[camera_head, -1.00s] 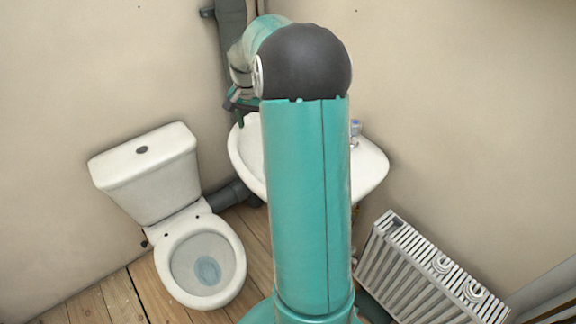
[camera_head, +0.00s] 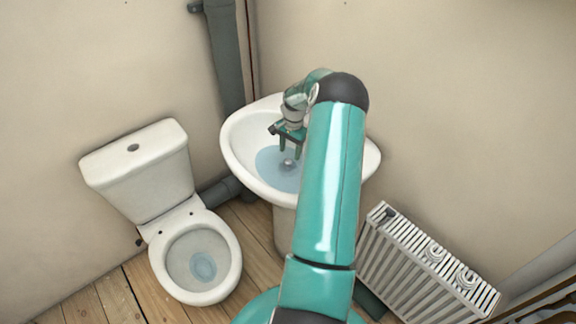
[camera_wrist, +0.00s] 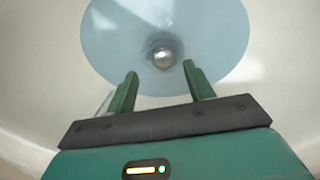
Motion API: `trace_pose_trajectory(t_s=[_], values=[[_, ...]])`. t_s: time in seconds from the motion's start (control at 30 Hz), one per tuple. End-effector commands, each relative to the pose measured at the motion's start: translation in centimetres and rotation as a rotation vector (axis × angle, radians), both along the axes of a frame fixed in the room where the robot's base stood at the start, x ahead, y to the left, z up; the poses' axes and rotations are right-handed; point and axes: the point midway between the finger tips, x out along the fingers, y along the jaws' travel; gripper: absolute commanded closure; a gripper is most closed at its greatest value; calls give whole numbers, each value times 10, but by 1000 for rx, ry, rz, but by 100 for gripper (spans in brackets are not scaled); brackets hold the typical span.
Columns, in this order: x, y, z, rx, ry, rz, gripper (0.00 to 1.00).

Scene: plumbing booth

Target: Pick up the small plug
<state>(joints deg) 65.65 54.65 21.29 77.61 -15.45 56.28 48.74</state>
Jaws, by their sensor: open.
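The small plug (camera_wrist: 163,58) is a round, shiny metal knob in the blue water at the bottom of the white basin (camera_head: 236,150). It also shows in the head view (camera_head: 288,164), small and close to my fingertips. My gripper (camera_wrist: 160,75) is open and empty, with its two green fingers pointing down into the basin. In the wrist view the plug lies just beyond the fingertips, about midway between them. I cannot tell whether the fingers touch the water. My arm hides the right part of the basin.
A white toilet (camera_head: 140,180) stands to the left of the basin. A white radiator (camera_head: 420,265) with several slats stands at the lower right. A grey pipe (camera_head: 224,80) runs up the wall behind the basin.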

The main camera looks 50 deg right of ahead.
Motion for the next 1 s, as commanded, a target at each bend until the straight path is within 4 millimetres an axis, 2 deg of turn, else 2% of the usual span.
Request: trace_pose_trajectory(t_s=[0.17,0.5,0.77,1.0], values=[[0,1,-13,0,0,1,47],[4,7,-57,1,0,0,47],[5,7,-59,-2,0,1,47],[5,7,-59,-1,0,1,94]])
